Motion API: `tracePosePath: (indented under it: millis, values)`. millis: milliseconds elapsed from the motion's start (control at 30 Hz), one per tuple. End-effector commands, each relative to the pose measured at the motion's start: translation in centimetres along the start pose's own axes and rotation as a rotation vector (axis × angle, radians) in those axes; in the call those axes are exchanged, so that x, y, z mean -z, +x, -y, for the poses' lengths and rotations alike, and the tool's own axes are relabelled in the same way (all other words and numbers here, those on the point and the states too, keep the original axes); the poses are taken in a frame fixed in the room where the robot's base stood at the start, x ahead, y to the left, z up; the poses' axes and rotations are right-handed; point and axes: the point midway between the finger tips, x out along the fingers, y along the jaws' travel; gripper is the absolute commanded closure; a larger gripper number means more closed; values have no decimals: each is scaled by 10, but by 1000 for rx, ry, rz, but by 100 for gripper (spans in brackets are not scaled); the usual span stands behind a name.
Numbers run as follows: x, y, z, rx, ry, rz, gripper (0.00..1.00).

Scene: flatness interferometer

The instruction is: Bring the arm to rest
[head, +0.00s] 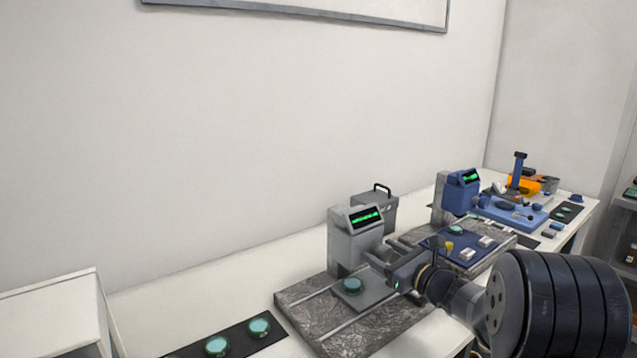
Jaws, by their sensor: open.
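My arm reaches in from the lower right in the head view. My gripper (378,268) is at the grey interferometer (352,245), in front of its upright body and just right of its small stage (362,293). The jaws are open, and I see nothing held between them. A round teal-topped optic (352,286) lies on the stage, left of and below the gripper. I cannot tell how far above the stage the gripper is.
A blue instrument (460,192) and a blue tray (508,213) stand farther right along the bench. A grey case (376,210) sits behind. The wall runs along the back.

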Motion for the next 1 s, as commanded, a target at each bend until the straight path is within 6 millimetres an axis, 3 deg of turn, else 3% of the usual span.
tracePosePath:
  millis: [1000]
  values:
    - [0, -1, 0, 1, -944, 1, 41]
